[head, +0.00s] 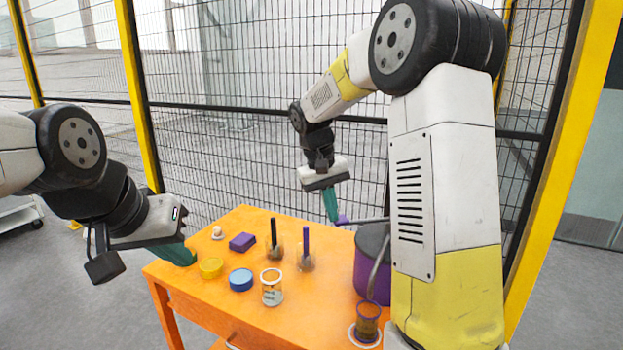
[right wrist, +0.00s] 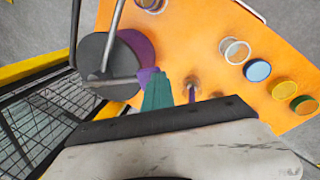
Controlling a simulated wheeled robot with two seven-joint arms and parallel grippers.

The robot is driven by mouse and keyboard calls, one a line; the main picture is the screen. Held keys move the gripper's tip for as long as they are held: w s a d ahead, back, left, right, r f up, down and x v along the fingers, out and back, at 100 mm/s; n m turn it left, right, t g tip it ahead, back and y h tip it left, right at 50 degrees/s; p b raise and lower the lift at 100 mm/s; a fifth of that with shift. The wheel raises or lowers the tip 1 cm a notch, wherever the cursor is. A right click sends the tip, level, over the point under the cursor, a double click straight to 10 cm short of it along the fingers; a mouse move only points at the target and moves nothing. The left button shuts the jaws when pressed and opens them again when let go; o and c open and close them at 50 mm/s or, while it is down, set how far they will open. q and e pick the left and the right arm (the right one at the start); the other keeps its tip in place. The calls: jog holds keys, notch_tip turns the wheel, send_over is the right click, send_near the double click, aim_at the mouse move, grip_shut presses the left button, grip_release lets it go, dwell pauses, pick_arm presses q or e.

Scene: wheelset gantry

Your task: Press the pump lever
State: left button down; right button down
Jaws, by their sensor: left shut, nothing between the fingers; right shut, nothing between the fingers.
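The pump is a purple canister (head: 371,275) with a dark grey top at the right of the orange table, partly hidden behind my right arm. Its grey lever (head: 366,220) ends in a purple tip (head: 343,219). My right gripper (head: 332,218), with green fingers, is shut and empty right at the lever's purple tip. In the right wrist view the lever (right wrist: 112,81) runs to the purple tip (right wrist: 148,76), beside the green fingers (right wrist: 158,80); I cannot tell whether they touch. My left gripper (head: 190,260) is shut and empty over the table's left edge.
The orange table (head: 215,305) holds a purple block (head: 242,242), a yellow disc (head: 211,267), a blue disc (head: 241,279), a clear jar (head: 271,287), two upright handled tools and a brown-filled glass (head: 367,320). A mesh fence (head: 250,110) stands behind.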

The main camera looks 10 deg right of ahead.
jog(key=v, duration=1.1)
jog(key=shift+a, duration=0.35)
jog(key=shift+f, duration=0.1)
jog(key=s+d+f+t+y, duration=0.1)
jog(key=s+t+y, duration=0.1)
jog(key=s, duration=0.9)
jog(key=s+d+f+t+y, duration=0.1)
jog(key=s+f+t+y, duration=0.1)
jog(key=s, duration=0.9)
jog(key=shift+s+f+m+t+y, duration=0.25)
jog(key=shift+s+m+t+y, duration=0.15)
jog(key=shift+t, duration=0.5)
